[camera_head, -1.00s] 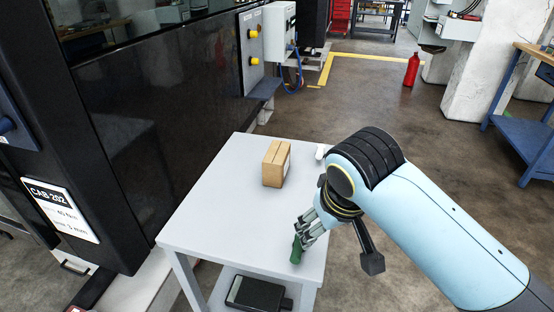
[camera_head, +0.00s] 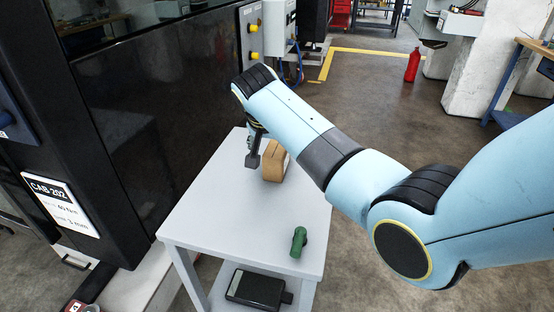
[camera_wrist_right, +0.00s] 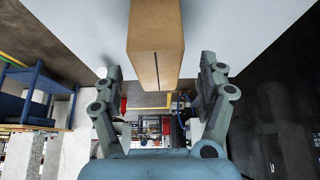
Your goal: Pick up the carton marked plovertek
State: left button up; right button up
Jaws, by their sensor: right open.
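A brown carton (camera_head: 274,167) stands on the grey trolley top (camera_head: 218,212), partly covered by my right forearm in the head view. No plovertek marking can be read on its visible faces. In the right wrist view the carton (camera_wrist_right: 156,42) is large at the top centre, ahead of and between the spread fingers. My right gripper (camera_wrist_right: 160,72) is open and empty, with a gap on each side of the carton. My left gripper is not in view.
A green object (camera_head: 298,242) lies near the trolley's front right corner. A dark device (camera_head: 258,288) sits on the lower shelf. The dark machine (camera_head: 150,110) stands close along the trolley's left. The trolley top's near left part is clear.

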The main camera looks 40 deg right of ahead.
jog(key=x, duration=0.5)
jog(key=shift+s+f, duration=0.2)
jog(key=shift+f, duration=0.05)
jog(key=shift+a, duration=0.1)
jog(key=shift+c, duration=0.4)
jog(key=shift+r, duration=0.1)
grip_shut()
